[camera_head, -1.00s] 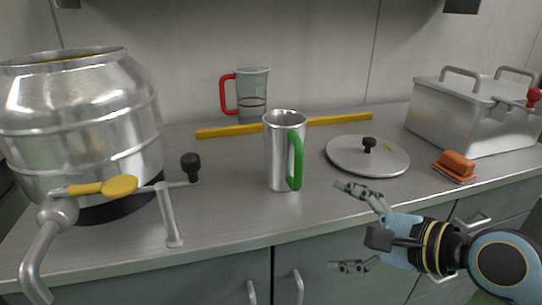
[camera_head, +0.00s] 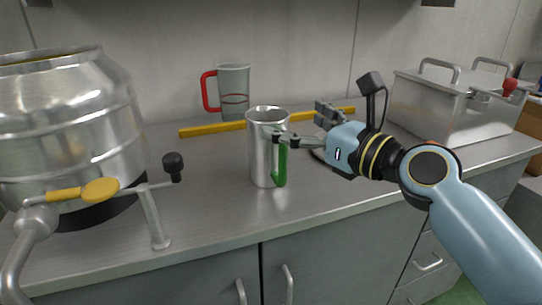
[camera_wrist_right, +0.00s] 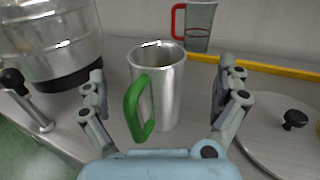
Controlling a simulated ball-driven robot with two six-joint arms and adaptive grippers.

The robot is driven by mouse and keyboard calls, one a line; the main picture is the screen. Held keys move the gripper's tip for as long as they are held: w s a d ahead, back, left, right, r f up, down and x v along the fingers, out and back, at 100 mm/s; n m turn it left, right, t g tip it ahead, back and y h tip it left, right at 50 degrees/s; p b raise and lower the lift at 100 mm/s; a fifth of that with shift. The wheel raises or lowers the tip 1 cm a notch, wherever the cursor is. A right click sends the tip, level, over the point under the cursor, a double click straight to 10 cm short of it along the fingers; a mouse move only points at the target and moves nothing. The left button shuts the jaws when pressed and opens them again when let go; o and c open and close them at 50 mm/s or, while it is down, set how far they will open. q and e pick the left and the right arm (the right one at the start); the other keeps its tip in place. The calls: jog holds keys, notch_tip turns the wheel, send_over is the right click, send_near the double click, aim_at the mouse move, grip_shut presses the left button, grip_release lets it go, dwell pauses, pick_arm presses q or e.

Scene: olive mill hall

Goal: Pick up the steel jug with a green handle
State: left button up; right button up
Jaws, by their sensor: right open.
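The steel jug (camera_head: 260,152) stands upright on the counter, its green handle (camera_head: 281,166) toward the front right in the head view. In the right wrist view the jug (camera_wrist_right: 170,97) stands ahead, with the handle (camera_wrist_right: 133,110) facing the camera. My right gripper (camera_head: 297,121) is open at the jug's right side, one finger overlapping the rim and handle top in the head view. In the wrist view its fingers (camera_wrist_right: 160,86) appear to either side of the jug, with visible gaps. Contact cannot be told. My left gripper is not in view.
A big steel vessel (camera_head: 70,115) with a tap stands left. A grey measuring jug (camera_head: 236,88) with a red handle stands behind, near a yellow bar (camera_head: 208,131). A flat lid (camera_wrist_right: 275,142) lies right of the jug. A steel box (camera_head: 432,108) stands farther right.

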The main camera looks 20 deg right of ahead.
aim_at(282, 123)
jog(key=x, duration=0.2)
jog(key=f+x, duration=0.1)
jog(key=x, duration=0.1)
jog(key=shift+w+a+b, duration=0.2)
jog(key=shift+a+b, duration=0.15)
jog(key=shift+b, duration=0.05)
jog(key=shift+c, duration=0.4)
jog(key=c, duration=1.8)
